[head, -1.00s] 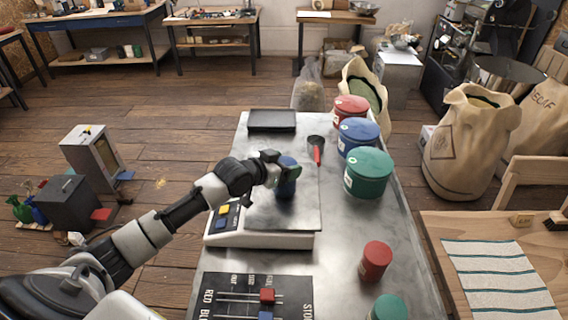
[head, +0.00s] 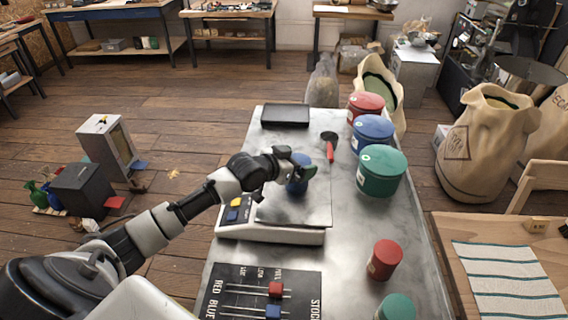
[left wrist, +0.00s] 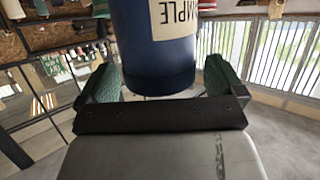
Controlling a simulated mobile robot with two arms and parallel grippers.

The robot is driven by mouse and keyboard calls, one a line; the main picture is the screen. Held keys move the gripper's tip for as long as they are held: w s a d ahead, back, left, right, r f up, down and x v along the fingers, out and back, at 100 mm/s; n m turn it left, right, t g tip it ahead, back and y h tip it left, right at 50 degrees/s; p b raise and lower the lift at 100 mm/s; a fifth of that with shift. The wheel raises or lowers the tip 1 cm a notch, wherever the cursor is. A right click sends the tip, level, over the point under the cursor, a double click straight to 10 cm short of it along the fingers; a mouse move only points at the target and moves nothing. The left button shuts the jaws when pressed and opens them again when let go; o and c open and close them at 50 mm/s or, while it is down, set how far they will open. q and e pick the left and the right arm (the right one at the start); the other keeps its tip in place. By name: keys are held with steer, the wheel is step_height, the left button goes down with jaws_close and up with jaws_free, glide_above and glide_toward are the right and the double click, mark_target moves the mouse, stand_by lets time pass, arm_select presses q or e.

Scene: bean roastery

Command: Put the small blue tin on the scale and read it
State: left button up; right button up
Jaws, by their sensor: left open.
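The small blue tin (head: 297,188) stands upright on the plate of the white scale (head: 270,234). My left gripper (head: 302,173) is at the tin, with its green-padded fingers on either side of it. In the left wrist view, the dark blue tin (left wrist: 155,50) with a cream label stands between the open fingers (left wrist: 160,82), with a gap beside each. The scale has yellow and blue buttons on its left side, partly behind my arm. No readout shows. My right gripper is out of view.
Large red (head: 365,106), blue (head: 372,131) and green (head: 381,170) tins line the bench's right side. A red-handled scoop (head: 330,148) and black tray (head: 285,115) lie behind the scale. A small red tin (head: 384,260) and slider board (head: 258,292) are in front.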

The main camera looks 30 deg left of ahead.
arm_select(q)
steer(key=b+v, duration=0.2)
steer(key=v, duration=0.9)
steer(key=shift+s, duration=0.35)
steer(key=shift+a+r, duration=0.1)
